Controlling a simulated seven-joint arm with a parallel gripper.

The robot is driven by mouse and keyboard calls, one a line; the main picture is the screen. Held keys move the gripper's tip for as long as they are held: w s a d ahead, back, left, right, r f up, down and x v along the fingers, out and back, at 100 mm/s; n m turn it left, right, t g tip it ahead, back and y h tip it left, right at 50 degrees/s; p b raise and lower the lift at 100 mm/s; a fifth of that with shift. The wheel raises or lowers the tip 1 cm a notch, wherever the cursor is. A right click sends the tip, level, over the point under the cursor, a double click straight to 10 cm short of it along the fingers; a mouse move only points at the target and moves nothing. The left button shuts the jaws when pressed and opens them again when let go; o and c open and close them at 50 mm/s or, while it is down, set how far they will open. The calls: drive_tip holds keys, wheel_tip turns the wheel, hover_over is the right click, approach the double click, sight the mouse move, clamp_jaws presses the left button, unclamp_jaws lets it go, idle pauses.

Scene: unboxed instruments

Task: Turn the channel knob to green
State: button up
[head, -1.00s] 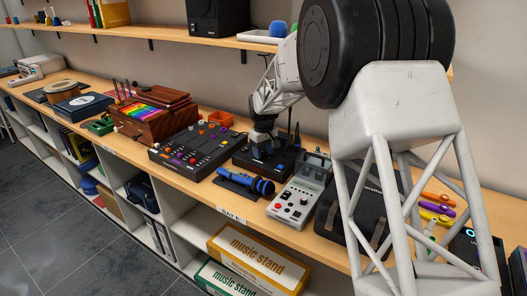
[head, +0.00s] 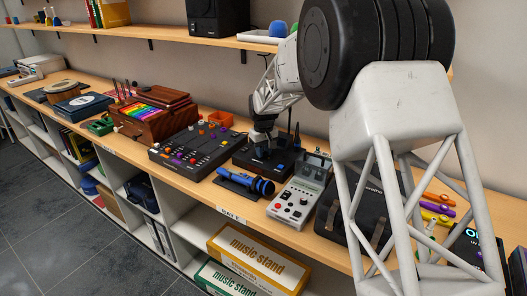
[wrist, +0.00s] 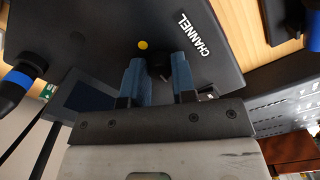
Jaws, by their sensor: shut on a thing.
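The black channel box (head: 246,158) stands on the wooden counter in the head view. In the wrist view its dark top (wrist: 105,32) bears the white word CHANNEL (wrist: 192,36) and a yellow dot (wrist: 143,45). My gripper (wrist: 160,72) is down at this top, its two blue fingers shut on the small dark channel knob (wrist: 158,71) between them. The knob is mostly hidden by the fingers, and its pointer cannot be made out. No green dot on the dial can be made out. My gripper (head: 262,146) also shows over the box in the head view.
A blue microphone (head: 262,186) lies in front of the box. A mixer with several knobs (head: 188,152) stands to its left, and a grey device (head: 291,205) to its right. Antennas rise behind the box. The wall is close behind the counter.

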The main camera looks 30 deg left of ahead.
drive_tip(key=m, duration=1)
drive_tip(key=shift+m, duration=0.3)
idle(0.4)
drive_tip(key=o, duration=0.9)
drive_tip(key=shift+r, duration=0.15)
drive_tip(key=shift+r, duration=3.75)
